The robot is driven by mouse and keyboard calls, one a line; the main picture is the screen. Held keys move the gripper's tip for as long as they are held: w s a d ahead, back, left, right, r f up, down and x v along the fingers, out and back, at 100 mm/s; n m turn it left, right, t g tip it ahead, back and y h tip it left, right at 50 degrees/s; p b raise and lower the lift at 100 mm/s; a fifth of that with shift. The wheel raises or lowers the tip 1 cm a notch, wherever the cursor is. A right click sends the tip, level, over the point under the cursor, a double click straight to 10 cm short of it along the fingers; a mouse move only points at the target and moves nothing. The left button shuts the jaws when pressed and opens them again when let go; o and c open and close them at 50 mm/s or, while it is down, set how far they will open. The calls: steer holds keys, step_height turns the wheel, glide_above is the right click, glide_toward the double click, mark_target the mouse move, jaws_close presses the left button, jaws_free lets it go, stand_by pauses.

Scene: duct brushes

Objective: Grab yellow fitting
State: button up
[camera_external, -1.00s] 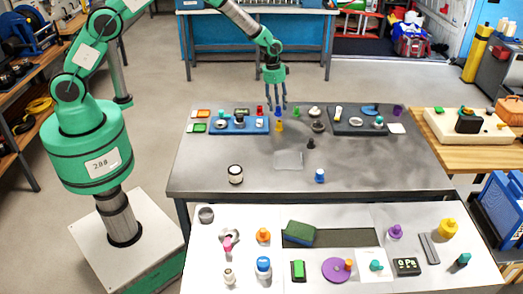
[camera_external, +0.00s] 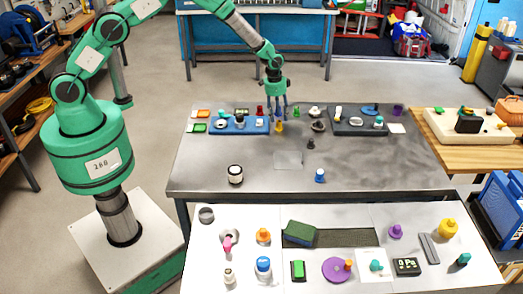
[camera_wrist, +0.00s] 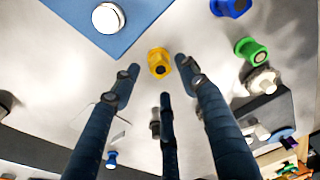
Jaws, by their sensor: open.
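The yellow fitting (camera_wrist: 159,62) stands on the grey table in the wrist view, just beyond the fingertips of my gripper (camera_wrist: 158,82). It also shows in the external view (camera_external: 279,126), small and beneath the fingers. My gripper (camera_external: 278,112) points down over it, its dark blue fingers spread apart with nothing between them. In the wrist view the fitting lies between the left and right fingertips, with the third finger below it in the picture. Whether any finger touches it cannot be told.
A blue fitting (camera_wrist: 231,6) and a green fitting (camera_wrist: 250,50) stand close by on the right. A white ribbed piece (camera_wrist: 262,81) is beside the green one. A blue tray (camera_external: 229,132) lies to the left and a dark tray (camera_external: 346,129) to the right.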

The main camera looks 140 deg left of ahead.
mark_target(279, 121)
steer(key=shift+w+a+f, duration=0.1)
steer(key=shift+a+f, duration=0.05)
steer(key=shift+f, duration=1.1)
steer(key=shift+w+a+f, duration=0.1)
steer(key=shift+f, duration=1.1)
steer(key=shift+c, duration=0.5)
jaws_close()
